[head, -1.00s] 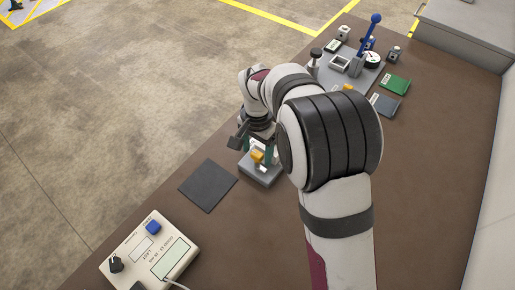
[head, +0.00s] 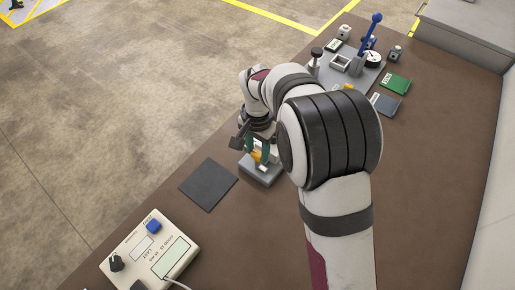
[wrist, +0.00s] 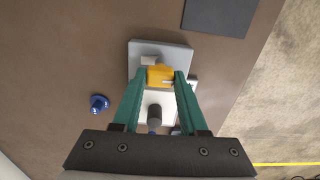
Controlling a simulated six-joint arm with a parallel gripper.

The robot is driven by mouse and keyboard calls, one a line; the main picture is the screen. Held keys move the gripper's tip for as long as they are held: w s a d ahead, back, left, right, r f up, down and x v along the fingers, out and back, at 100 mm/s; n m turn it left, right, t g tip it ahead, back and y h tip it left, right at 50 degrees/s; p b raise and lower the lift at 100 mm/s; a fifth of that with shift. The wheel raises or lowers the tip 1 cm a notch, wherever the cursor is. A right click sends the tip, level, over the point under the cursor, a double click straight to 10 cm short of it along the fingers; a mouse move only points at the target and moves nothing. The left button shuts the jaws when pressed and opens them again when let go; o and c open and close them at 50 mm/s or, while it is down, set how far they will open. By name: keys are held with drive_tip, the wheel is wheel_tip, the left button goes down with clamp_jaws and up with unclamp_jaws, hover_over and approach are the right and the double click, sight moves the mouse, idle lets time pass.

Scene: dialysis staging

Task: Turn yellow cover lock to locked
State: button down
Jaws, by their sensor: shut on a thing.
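The yellow cover lock (wrist: 160,75) sits on a grey block (wrist: 180,49) on the brown bench. In the wrist view my gripper (wrist: 162,76) has its green fingers on either side of the yellow lock, shut on it. In the head view the yellow lock (head: 257,156) shows low between the fingers of my gripper (head: 258,151), on the grey block (head: 262,172). A white plate with a dark cylinder (wrist: 154,112) lies below the lock in the wrist view. The lock's locked or unlocked marking is not readable.
A dark square mat (head: 208,185) lies left of the block. A white control box (head: 150,252) with a blue button stands at the front left. A grey fixture with a blue lever (head: 368,36) and green card (head: 394,84) are at the back. A blue knob (wrist: 99,103) sits nearby.

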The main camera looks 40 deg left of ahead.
drive_tip(key=n, duration=0.8)
drive_tip(key=shift+n, duration=0.4)
drive_tip(key=n, duration=0.4)
drive_tip(key=shift+n, duration=0.3)
drive_tip(key=n, duration=0.4)
drive_tip(key=shift+n, duration=0.3)
drive_tip(key=shift+c, duration=2.2)
unclamp_jaws()
